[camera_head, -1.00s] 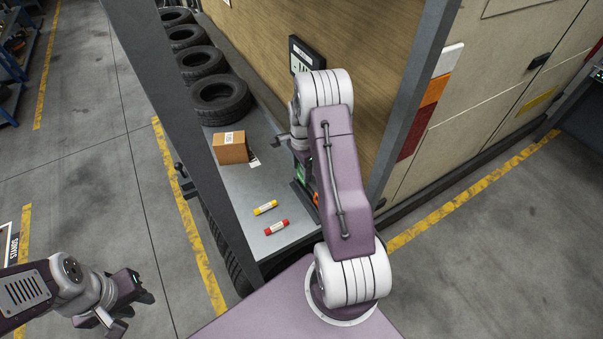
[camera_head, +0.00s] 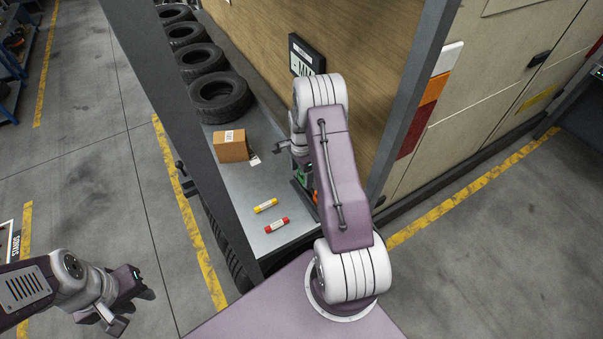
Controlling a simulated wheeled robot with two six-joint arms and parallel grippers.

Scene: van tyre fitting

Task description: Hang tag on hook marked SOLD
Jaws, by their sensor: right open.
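My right gripper (camera_head: 283,147) is over the van's grey load floor (camera_head: 225,190), just right of the cardboard box. Its jaws are open, and my arm covers much of it. A small white tag-like piece (camera_head: 254,160) lies at the box's right corner, left of the gripper and apart from it. I cannot read it. No hook marked SOLD can be made out; my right arm hides part of the wooden wall and floor. My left gripper (camera_head: 132,304) hangs over the concrete at lower left, its fingers apart and empty.
The cardboard box (camera_head: 231,146) stands on the load floor. A yellow tube (camera_head: 266,206) and a red tube (camera_head: 277,226) lie nearer. Several tyres (camera_head: 220,97) line the left side. A dark-framed sign (camera_head: 306,56) is on the wooden wall (camera_head: 375,55). Door-frame posts flank the opening.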

